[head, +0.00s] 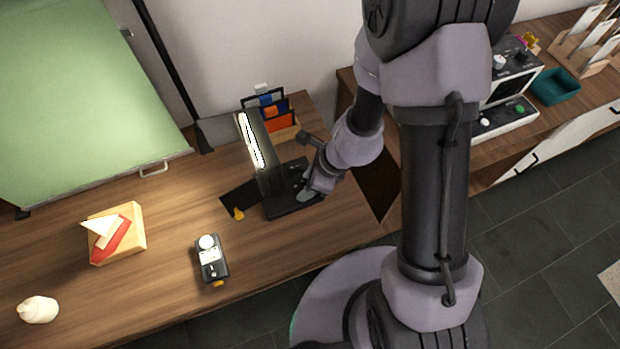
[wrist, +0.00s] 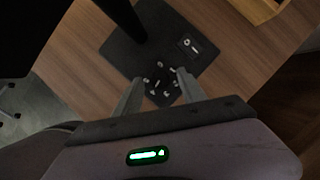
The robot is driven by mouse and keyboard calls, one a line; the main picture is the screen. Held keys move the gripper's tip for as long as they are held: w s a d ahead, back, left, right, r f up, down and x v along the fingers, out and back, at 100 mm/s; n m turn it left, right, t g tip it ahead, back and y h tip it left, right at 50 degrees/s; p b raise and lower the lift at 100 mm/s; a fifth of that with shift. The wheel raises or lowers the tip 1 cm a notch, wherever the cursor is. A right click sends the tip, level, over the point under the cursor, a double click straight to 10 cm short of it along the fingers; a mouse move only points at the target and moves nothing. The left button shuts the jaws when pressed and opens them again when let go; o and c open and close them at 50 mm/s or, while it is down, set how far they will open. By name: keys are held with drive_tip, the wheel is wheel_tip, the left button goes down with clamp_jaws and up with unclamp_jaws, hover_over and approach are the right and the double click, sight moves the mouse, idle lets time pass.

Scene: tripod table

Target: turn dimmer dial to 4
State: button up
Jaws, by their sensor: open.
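A dark desk lamp (head: 254,150) with a lit white strip stands on a black base (head: 286,207). In the wrist view, the base (wrist: 120,52) carries a ring of small white marks around a dark dial area (wrist: 160,81). The marks are too small to read, and the dial's setting cannot be told. My gripper (wrist: 158,84) is open, its two fingers pointing at the base on either side of the marks. Whether they touch it cannot be told. In the head view, my gripper (head: 303,192) is over the right part of the base, partly hiding it.
A small dark device with a white knob (head: 210,257) lies on the wooden table (head: 165,215). An organizer (head: 280,124) stands behind the lamp. A small panel (wrist: 190,45) is on the base.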

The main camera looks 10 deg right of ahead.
drive_tip(key=p+v, duration=1.1)
drive_tip(key=v, duration=0.6)
drive_tip(key=shift+r, duration=0.2)
wheel_tip(320, 180, up, 7)
drive_tip(key=w+a+n+t+b, duration=0.1)
drive_tip(key=a+n+b, duration=0.15)
drive_tip(key=n, duration=0.25)
drive_tip(key=s+d+r+n+t+h+b, duration=0.2)
drive_tip(key=s+r+n+t+b, duration=0.1)
drive_tip(key=s+r+n, duration=0.7)
drive_tip(key=r+n+b, duration=0.1)
drive_tip(key=n, duration=0.1)
drive_tip(key=shift+d+r+n+b, duration=0.3)
drive_tip(key=shift+d, duration=0.1)
